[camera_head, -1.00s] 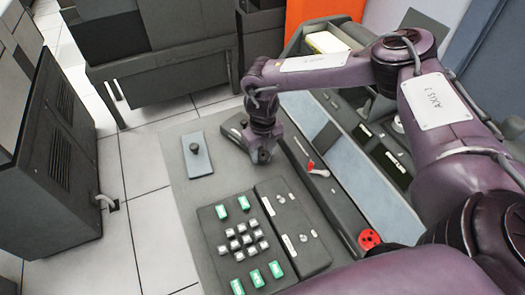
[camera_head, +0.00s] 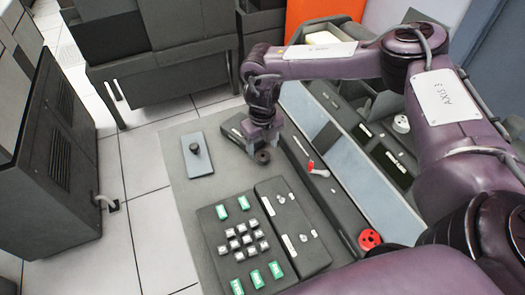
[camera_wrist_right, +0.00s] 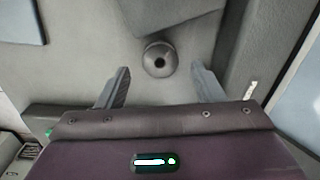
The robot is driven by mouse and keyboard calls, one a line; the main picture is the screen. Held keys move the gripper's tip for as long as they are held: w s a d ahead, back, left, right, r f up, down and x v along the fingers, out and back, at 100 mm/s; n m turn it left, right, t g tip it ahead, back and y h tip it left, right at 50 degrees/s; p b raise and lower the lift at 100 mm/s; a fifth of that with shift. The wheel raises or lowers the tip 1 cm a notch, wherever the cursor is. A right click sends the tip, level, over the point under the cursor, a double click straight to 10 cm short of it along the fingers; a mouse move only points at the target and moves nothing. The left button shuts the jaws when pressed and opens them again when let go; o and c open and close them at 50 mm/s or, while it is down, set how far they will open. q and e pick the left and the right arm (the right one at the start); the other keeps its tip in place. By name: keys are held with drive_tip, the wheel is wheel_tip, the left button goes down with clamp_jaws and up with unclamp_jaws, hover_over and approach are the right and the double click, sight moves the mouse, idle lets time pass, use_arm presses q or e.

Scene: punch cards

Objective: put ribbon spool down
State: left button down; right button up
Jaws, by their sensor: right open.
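The ribbon spool (camera_head: 262,157), a small dark round piece with a hole in its middle, sits on the grey desk top (camera_head: 180,178). It also shows in the right wrist view (camera_wrist_right: 159,60), apart from both fingers and just ahead of them. My right gripper (camera_head: 263,146) is above the spool in the head view and partly hides it. In the right wrist view my right gripper (camera_wrist_right: 161,80) is open, with nothing between its fingers. My left gripper is not in view.
A blue-grey plate with a dark knob (camera_head: 196,162) lies to the left. A keypad with white and green keys (camera_head: 240,240) is nearer. A console panel with a red lever (camera_head: 311,166) runs along the right. The desk between plate and keypad is clear.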

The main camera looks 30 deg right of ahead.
wheel_tip(320, 180, up, 9)
idle(0.7)
